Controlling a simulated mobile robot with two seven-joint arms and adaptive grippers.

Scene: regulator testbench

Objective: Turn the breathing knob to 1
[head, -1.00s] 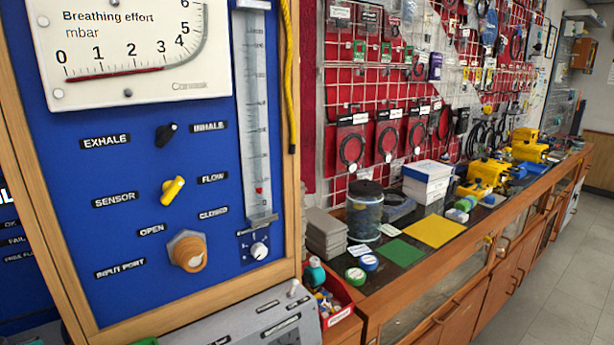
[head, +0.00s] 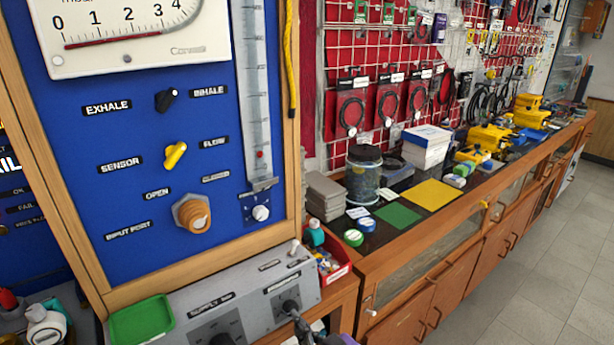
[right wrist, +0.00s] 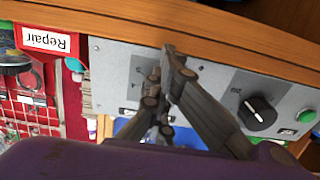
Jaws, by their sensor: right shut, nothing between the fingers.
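The grey control box (head: 255,312) below the blue panel carries two black knobs. The right knob (head: 290,306), under a label too small to read surely, is at my right gripper (head: 298,318), which rises from the bottom edge. In the right wrist view the shut, empty fingers (right wrist: 168,75) point at the box face and hide that knob. I cannot tell whether they touch it. The other knob (right wrist: 257,112) with a white pointer line stands clear of the fingers; it also shows in the head view (head: 222,340). My left gripper is not in view.
A green tray (head: 142,320) lies on the box's left. A red bin (head: 335,272) stands right of the box. A green button (right wrist: 307,115) is beside the far knob.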

